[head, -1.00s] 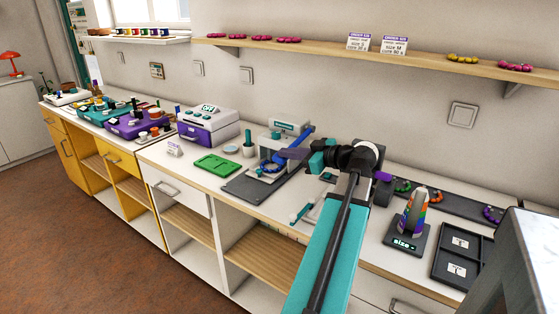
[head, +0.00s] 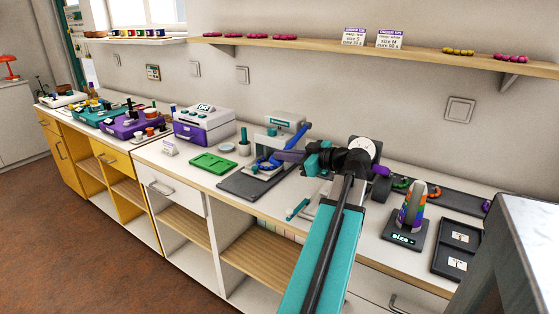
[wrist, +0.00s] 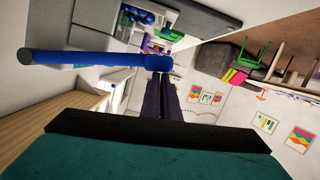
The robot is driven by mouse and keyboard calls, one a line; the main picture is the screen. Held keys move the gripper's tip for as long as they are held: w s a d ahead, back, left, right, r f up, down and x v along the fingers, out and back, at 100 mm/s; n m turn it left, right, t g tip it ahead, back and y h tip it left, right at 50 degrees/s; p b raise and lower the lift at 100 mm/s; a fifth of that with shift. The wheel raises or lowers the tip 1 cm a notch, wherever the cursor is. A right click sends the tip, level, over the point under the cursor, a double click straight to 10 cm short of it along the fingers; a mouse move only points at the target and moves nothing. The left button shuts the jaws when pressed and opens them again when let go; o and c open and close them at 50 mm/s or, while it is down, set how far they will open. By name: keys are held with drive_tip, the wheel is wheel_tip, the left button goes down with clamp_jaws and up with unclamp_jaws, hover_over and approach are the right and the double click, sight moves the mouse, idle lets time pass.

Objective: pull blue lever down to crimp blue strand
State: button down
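The press (head: 281,134), white and grey with a teal label, stands on the counter on a dark mat (head: 237,187). Its blue lever (head: 298,138) slants up to the right, raised. In the wrist view the blue lever (wrist: 90,57) crosses from the left, its end at my fingertips. The blue strand (head: 264,164) lies in a loop at the press's base. My gripper (head: 281,155) is beside the lever's lower part, in front of the press. It also shows in the wrist view (wrist: 160,76), its dark fingers close together with nothing seen between them. Contact with the lever is unclear.
A green tray (head: 213,164) and a teal pot (head: 244,144) are left of the press. A purple-and-white box (head: 203,125) stands farther left. A size cone (head: 413,210) and a black tray (head: 458,246) are at right. A wall shelf (head: 410,47) runs above.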

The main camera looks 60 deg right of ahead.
drive_tip(key=shift+f, duration=0.55)
drive_tip(key=shift+r, duration=0.15)
drive_tip(key=s+a+r+p, duration=0.1)
drive_tip(key=s+a+r, duration=0.2)
drive_tip(key=s+r, duration=0.4)
drive_tip(key=shift+s, duration=1.2)
